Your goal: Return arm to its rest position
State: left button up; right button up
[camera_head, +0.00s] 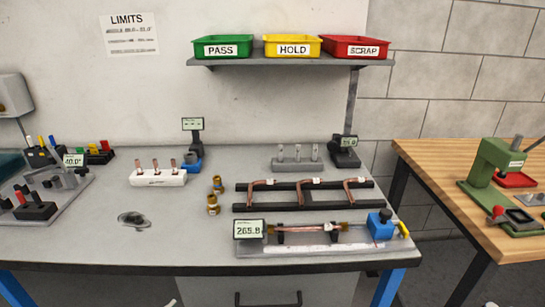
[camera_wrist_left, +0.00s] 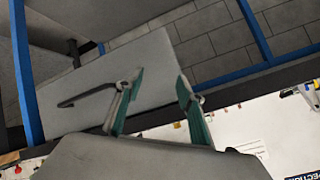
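My left gripper (camera_wrist_left: 158,88) shows in the left wrist view, with its two green-padded fingers spread apart and nothing between them. A grey cabinet front with a dark bar handle (camera_wrist_left: 85,97) is behind the fingers. I cannot tell how far the gripper is from it. In the head view neither gripper can be made out; only small pale bits show at the bottom edge. A straight copper tube (camera_head: 300,230) lies in the measuring fixture (camera_head: 330,247), whose display reads 265.8. Several bent copper tubes (camera_head: 262,187) rest on the black rack.
The grey workbench (camera_head: 110,235) also holds a white block with copper pieces (camera_head: 158,177), brass fittings (camera_head: 213,203) and displays. PASS (camera_head: 222,47), HOLD (camera_head: 292,46) and SCRAP (camera_head: 355,48) bins stand on a shelf. A wooden table (camera_head: 430,165) with a green press (camera_head: 492,168) is at right.

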pick_arm(q)
jog(key=s+a+f+g+y, duration=0.25)
jog(key=s+a, duration=0.25)
jog(key=a, duration=0.3)
jog(key=s+a+f+g+y, duration=0.25)
jog(key=s+a, duration=0.25)
jog(key=a, duration=0.3)
jog(key=w+d+f+n+t+h, duration=0.1)
jog(key=d+f+t+h, duration=0.3)
jog(key=d+f, duration=1)
jog(key=d+n+h, duration=0.1)
jog(key=d+h, duration=0.1)
jog(key=h, duration=0.1)
jog(key=shift+w+d+t+h, duration=0.15)
jog(key=shift+w+t+h, duration=0.15)
jog(key=shift+w+h, duration=0.1)
